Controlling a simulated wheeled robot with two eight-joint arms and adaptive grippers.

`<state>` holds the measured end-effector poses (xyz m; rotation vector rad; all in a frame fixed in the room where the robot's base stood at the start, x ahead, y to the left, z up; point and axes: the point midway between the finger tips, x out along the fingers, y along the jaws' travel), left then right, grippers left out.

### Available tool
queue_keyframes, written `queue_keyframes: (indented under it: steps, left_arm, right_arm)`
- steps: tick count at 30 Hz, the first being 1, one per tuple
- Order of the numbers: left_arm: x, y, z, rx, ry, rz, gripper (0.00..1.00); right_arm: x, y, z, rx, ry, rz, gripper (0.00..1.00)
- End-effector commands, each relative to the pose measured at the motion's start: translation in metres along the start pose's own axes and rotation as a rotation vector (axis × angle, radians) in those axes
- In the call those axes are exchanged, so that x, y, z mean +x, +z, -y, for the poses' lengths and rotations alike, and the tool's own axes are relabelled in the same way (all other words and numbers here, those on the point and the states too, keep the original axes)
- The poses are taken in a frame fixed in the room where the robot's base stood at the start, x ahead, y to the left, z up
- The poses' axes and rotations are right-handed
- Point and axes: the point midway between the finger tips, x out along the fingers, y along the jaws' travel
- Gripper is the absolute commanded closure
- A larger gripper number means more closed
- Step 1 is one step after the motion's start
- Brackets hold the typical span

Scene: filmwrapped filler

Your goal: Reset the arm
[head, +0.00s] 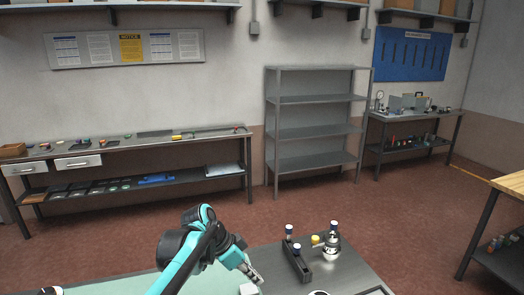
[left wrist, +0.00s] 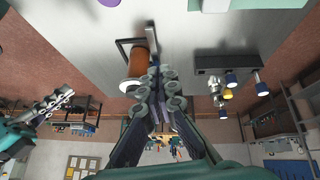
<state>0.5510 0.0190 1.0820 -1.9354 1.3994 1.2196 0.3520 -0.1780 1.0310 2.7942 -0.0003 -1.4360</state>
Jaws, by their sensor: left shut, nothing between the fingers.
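My left arm comes in from the left in the head view. A second teal arm with a grey gripper (left wrist: 52,106), likely my right one, shows at the left of that view. Its jaw state is unclear, and it is not visible in the head view.
The grey table (head: 345,270) bears a dark holder (head: 298,262) with blue-capped pieces and a silver fixture (head: 331,245) to the right of my left gripper. A brown spool (left wrist: 137,64) on a dark stand is close to the fingers in the wrist view. Shelves (head: 317,101) stand behind.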

Motion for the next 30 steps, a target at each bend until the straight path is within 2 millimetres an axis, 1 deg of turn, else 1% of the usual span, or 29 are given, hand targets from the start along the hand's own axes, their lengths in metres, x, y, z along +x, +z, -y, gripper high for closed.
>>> queue_keyframes:
  steps: [1,3,5,8,9,11,12,15,18,21,24,30]
  left_arm:
    - [-0.012,0.015,-0.012,-0.076,-0.053,0.016,1.00]
    - [-0.025,0.036,-0.025,-0.187,-0.131,0.031,1.00]
    - [-0.034,0.056,-0.037,-0.281,-0.199,0.038,1.00]
    - [-0.047,0.089,-0.056,-0.429,-0.313,0.034,1.00]
    - [-0.051,0.103,-0.063,-0.486,-0.360,0.027,1.00]
    - [-0.055,0.125,-0.074,-0.569,-0.428,0.012,1.00]
    - [-0.057,0.139,-0.081,-0.622,-0.473,-0.001,1.00]
    - [-0.059,0.172,-0.095,-0.738,-0.575,-0.044,1.00]
    - [-0.058,0.198,-0.106,-0.826,-0.653,-0.089,1.00]
    - [-0.057,0.215,-0.112,-0.883,-0.706,-0.126,1.00]
    - [-0.056,0.224,-0.114,-0.915,-0.733,-0.148,1.00]
    - [-0.056,0.226,-0.115,-0.921,-0.739,-0.153,1.00]
  right_arm:
    - [0.000,0.000,0.000,0.000,0.000,0.000,1.00]
    - [0.000,0.000,0.000,0.000,0.000,0.000,1.00]
    - [0.000,0.000,0.000,0.000,0.000,0.000,1.00]
    - [0.000,0.000,0.000,0.000,0.000,0.000,1.00]
    - [0.000,0.000,0.000,0.000,0.000,0.000,1.00]
    - [0.000,0.000,0.000,0.000,0.000,0.000,1.00]
    - [0.000,0.000,0.000,0.000,0.000,0.000,1.00]
    - [0.000,0.000,0.000,0.000,0.000,0.000,1.00]
    - [0.000,0.000,0.000,0.000,0.000,0.000,1.00]
    - [0.000,0.000,0.000,0.000,0.000,0.000,1.00]
    - [0.000,0.000,0.000,0.000,0.000,0.000,1.00]
    - [0.000,0.000,0.000,0.000,0.000,0.000,1.00]
